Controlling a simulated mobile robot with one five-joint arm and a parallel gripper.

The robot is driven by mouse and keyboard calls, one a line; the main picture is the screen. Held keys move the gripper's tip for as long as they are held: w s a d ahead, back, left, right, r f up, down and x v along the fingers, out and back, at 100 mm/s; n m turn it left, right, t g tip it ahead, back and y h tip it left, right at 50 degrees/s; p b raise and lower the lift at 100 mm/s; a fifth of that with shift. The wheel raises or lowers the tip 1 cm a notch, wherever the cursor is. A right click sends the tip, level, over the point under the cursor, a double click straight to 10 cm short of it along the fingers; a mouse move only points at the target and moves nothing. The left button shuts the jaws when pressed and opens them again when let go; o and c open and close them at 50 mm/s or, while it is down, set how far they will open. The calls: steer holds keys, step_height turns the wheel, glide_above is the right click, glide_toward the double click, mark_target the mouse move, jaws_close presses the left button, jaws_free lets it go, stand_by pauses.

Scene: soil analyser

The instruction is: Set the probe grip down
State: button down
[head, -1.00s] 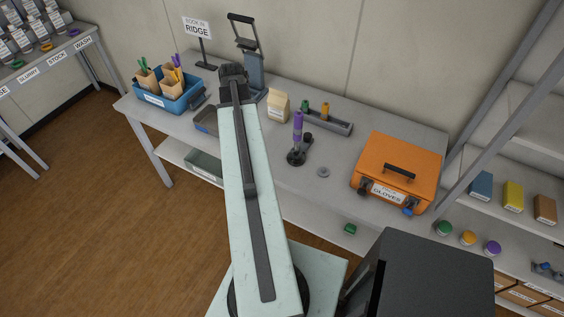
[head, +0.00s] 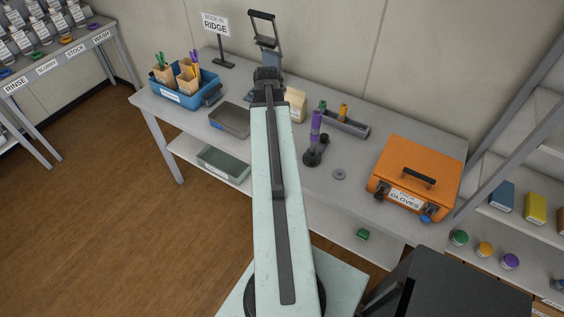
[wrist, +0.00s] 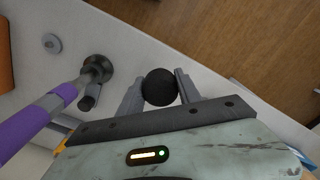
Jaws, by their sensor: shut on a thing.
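My gripper (wrist: 160,92) is shut on a round black knob (wrist: 160,86), which I take to be the probe grip. The knob sits between the two grey fingers, above the pale table in the wrist view. Whether anything hangs beneath it is hidden. The grip cannot be made out there. A purple-handled tool (head: 316,124) stands upright in a dark round base, right of my arm; it also shows in the wrist view (wrist: 38,122).
Left of my arm are a shallow grey tray (head: 218,125) and a blue bin (head: 170,98) of paper bags. Right are a beige carton (head: 295,104), a grey rack (head: 350,126), a small grey disc (head: 340,174) and an orange case (head: 400,165). The table's front strip is mostly clear.

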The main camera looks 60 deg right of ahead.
steer(key=w+a+f+n+b, duration=0.3)
steer(key=w+a+f+b, duration=0.3)
steer(key=a, duration=0.4)
steer(key=s+d, duration=0.2)
steer(key=d, duration=0.2)
steer(key=s+d+f, duration=0.1)
steer(key=s+d, duration=0.2)
steer(key=d, duration=0.2)
steer(key=s+d+f, duration=0.1)
steer(key=s+d, duration=0.2)
steer(key=d, duration=0.1)
steer(key=shift+s+d+f, duration=0.15)
steer(key=shift+s, duration=0.05)
step_height(320, 180, down, 4)
steer(key=b, duration=0.4)
steer(key=shift+s+d, duration=0.1)
steer(key=shift+d, duration=0.05)
steer(key=shift+r, duration=0.25)
steer(key=shift+f, duration=0.2)
steer(key=c, duration=0.8)
jaws_free()
